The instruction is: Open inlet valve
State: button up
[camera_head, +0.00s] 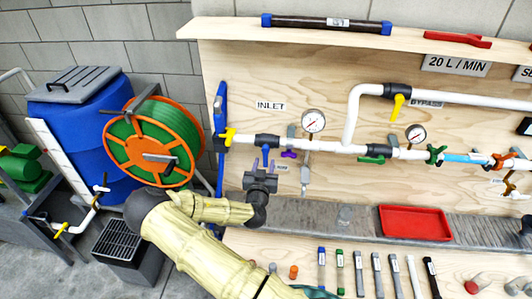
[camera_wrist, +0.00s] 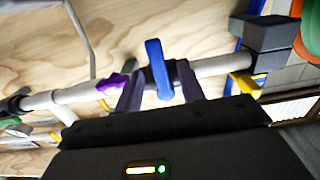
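The inlet valve has a dark body (camera_head: 267,140) on the grey-white pipe, below and beside the INLET label (camera_head: 270,105). In the wrist view its blue lever handle (camera_wrist: 158,66) stands across the pipe, at roughly a right angle to it. My gripper (camera_head: 263,163) is just below the valve in the head view, facing the board. In the wrist view the two purple-grey fingers of my gripper (camera_wrist: 160,88) are apart, one on each side of the handle, with gaps visible. The gripper is open. The head view barely shows the handle between the fingers.
A yellow-handled valve (camera_head: 228,137) is left on the pipe, a small purple handle (camera_head: 289,153) and gauge (camera_head: 313,121) right. Below lie a red tray (camera_head: 414,222) and several labelled tools. A hose reel (camera_head: 153,142) and blue tank (camera_head: 85,120) stand left.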

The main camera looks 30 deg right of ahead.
aim_at(265, 160)
jog(key=p+x, duration=0.1)
jog(key=x, duration=0.4)
grip_shut()
